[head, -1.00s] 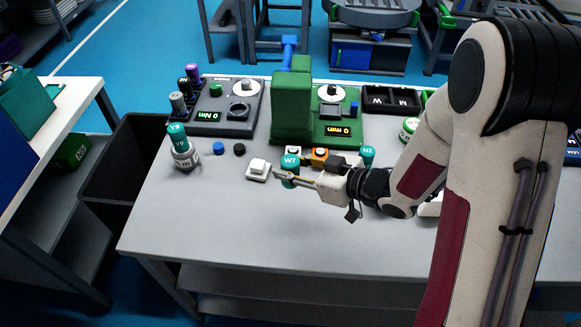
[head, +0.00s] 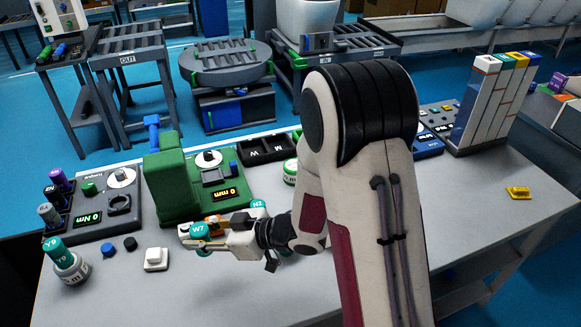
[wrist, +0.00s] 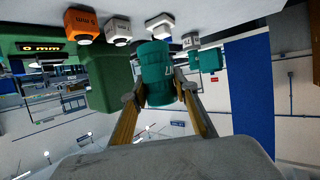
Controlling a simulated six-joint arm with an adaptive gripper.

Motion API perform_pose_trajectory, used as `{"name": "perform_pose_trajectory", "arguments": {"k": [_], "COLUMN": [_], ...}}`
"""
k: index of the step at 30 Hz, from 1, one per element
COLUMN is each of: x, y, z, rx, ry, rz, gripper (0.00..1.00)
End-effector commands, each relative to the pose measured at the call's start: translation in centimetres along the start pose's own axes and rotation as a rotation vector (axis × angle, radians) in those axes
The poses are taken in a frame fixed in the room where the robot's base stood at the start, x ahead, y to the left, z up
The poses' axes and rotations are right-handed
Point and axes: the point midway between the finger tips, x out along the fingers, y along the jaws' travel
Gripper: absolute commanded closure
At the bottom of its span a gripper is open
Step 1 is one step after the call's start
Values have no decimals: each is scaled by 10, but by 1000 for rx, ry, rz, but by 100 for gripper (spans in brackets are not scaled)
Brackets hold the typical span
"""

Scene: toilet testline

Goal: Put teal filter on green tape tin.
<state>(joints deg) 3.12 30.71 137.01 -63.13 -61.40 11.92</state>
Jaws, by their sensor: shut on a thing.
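A teal filter marked W7 (head: 199,231) is between the fingers of my gripper (head: 193,238). It also shows as a teal cylinder (wrist: 156,75) clasped by both fingertips in the wrist view. I cannot tell its exact height above the table. The green tape tin (head: 290,172), white and green, stands at the back of the table, partly hidden behind my arm. Another teal filter, marked N2 (head: 259,207), stands behind my gripper. A teal piece marked Y9 (head: 53,247) sits on a grey tin (head: 71,268) at the left.
A green press (head: 172,180) stands close behind my gripper. An orange block (head: 215,222) is right beside it. The right side of the table is mostly clear.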

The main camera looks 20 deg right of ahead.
Motion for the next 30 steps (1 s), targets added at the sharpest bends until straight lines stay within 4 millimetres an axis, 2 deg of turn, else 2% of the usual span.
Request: {"name": "perform_pose_trajectory", "arguments": {"k": [1, 14, 23, 30], "x": [-3, -33, -67, -102], "y": [17, 159, 255, 328], "z": [-1, 0, -2, -9], "rx": [6, 87, 150, 206], "ry": [2, 3, 3, 3], "rz": [24, 220, 375, 509], "gripper": [94, 94, 94, 94]}}
